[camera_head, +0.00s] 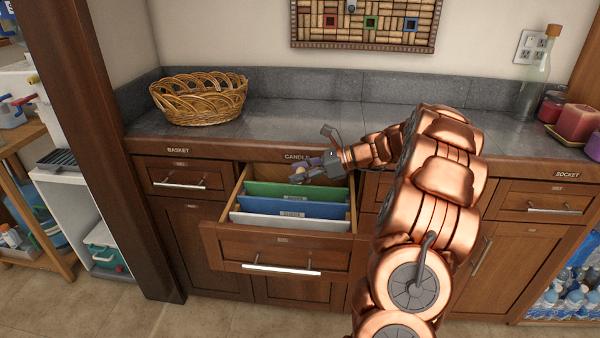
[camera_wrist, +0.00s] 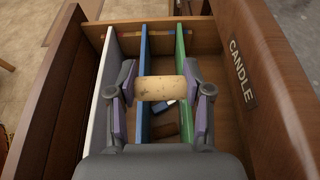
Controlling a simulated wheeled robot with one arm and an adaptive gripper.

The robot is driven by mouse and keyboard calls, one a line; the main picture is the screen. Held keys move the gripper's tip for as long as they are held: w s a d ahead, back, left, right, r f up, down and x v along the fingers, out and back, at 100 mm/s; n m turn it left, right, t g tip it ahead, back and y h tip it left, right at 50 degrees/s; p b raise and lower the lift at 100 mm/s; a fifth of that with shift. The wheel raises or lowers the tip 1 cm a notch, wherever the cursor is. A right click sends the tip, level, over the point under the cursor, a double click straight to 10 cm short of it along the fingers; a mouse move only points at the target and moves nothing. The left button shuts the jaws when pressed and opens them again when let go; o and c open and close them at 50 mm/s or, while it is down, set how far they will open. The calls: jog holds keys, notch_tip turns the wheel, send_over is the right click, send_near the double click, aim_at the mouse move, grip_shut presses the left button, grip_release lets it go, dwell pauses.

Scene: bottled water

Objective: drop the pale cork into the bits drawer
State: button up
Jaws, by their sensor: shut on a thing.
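The pale cork (camera_wrist: 160,88) is held crosswise between the purple-padded fingers of my gripper (camera_wrist: 160,92) in the wrist view. In the head view my gripper (camera_head: 308,171) is over the back part of an open drawer (camera_head: 262,246), and the cork (camera_head: 297,178) shows as a small pale spot there. The drawer has a white divider (camera_head: 290,222), a blue divider (camera_head: 290,207) and a green divider (camera_head: 285,191). In the wrist view the cork is above the blue and green dividers. A brown piece (camera_wrist: 166,130) and a small blue-and-white piece lie below, partly hidden.
A wicker basket (camera_head: 199,98) stands on the grey counter at the left. A corked glass bottle (camera_head: 534,88) and red candles (camera_head: 577,122) stand at the right. The cabinet edge marked CANDLE (camera_wrist: 243,72) is close beside my gripper. The counter's middle is mostly clear.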

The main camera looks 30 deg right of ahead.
jog(key=shift+f+b, duration=1)
jog(key=shift+f, duration=0.3)
jog(key=o, duration=0.8)
jog(key=shift+r, duration=0.1)
jog(key=v, duration=1.2)
